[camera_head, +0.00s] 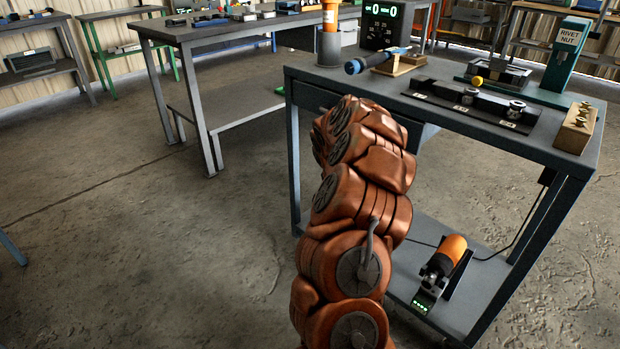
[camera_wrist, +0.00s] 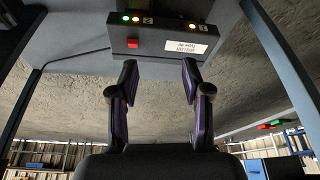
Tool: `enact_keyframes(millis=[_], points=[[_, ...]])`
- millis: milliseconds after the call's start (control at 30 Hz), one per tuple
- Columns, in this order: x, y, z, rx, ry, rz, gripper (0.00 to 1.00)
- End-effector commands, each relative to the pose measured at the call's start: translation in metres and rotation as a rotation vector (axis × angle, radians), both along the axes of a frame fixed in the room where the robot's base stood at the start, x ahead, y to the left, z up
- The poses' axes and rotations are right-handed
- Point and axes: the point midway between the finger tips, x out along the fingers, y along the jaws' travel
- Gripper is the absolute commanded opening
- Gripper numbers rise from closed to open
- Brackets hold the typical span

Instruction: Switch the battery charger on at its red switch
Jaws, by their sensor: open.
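The battery charger (camera_wrist: 180,48) is a dark box at the top of the wrist view, with a pale label on its front. Its red switch (camera_wrist: 132,43) sits on that front, left of the label. Small green and orange lights show along the front. My gripper (camera_wrist: 157,75) is open and empty, its two fingers pointing at the charger. The red switch lies ahead of the fingers, nearer the left one, and no contact shows. In the head view my arm hides the gripper, and I cannot make out the charger.
A grey workbench (camera_head: 455,128) carries a blue-handled tool (camera_head: 378,60), a black fixture strip (camera_head: 472,103), a wooden block (camera_head: 576,128) and a green rivet-nut machine (camera_head: 566,55). An orange-and-black device (camera_head: 441,262) rests on its lower shelf.

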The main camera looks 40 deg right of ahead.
Motion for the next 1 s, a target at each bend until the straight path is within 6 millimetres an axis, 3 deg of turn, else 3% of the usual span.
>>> enact_keyframes(millis=[700,1000], points=[[0.020,0.082,0.082,0.054,0.015,0.200,0.48],[0.021,0.102,0.098,0.067,0.024,0.250,0.48]])
